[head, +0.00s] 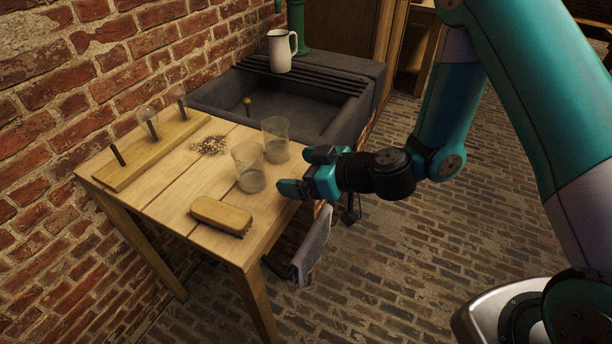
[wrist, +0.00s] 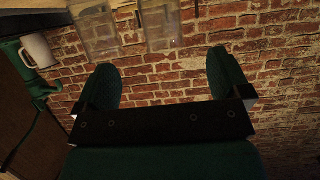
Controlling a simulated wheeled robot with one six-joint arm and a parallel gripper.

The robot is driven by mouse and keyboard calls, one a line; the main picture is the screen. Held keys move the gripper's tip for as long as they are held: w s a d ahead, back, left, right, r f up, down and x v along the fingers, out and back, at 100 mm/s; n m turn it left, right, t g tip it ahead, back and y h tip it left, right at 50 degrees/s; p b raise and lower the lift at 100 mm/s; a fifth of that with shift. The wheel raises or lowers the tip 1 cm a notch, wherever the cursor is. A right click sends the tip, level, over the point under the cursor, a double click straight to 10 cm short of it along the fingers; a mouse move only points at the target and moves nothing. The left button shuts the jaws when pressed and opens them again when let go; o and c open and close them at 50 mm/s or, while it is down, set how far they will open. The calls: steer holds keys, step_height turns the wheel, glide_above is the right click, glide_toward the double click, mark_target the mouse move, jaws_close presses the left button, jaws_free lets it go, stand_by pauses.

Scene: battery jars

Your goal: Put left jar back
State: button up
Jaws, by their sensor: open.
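Two clear glass jars stand upright on the wooden table, each with a darker lower part. The left jar (head: 248,167) is nearer the table's middle, and the right jar (head: 276,139) is close to the sink. My gripper (head: 301,171) is open and empty at the table's right edge, just right of the jars and apart from them. In the wrist view both jars, one (wrist: 96,28) and the other (wrist: 159,24), show at the top edge, cut off, beyond the spread fingers (wrist: 163,80).
A wooden board (head: 165,150) with upright dark pegs, faint clear shapes around some, lies along the brick wall. A brush (head: 221,215) lies at the front and a crumb pile (head: 209,146) behind. A dark sink (head: 300,105) with a white pitcher (head: 281,52) adjoins. A grey cloth (head: 312,245) hangs below.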

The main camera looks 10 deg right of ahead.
steer(key=s+a+r+n+g, duration=0.25)
steer(key=s+r+g, duration=0.45)
steer(key=s+r, duration=0.35)
steer(key=s+d+r+m+g+h, duration=0.1)
steer(key=s+d+r+m+h, duration=0.5)
steer(key=s+d, duration=0.3)
steer(key=shift+s+d+r+h, duration=0.2)
steer(key=shift+s+h, duration=0.1)
steer(key=shift+s, duration=0.55)
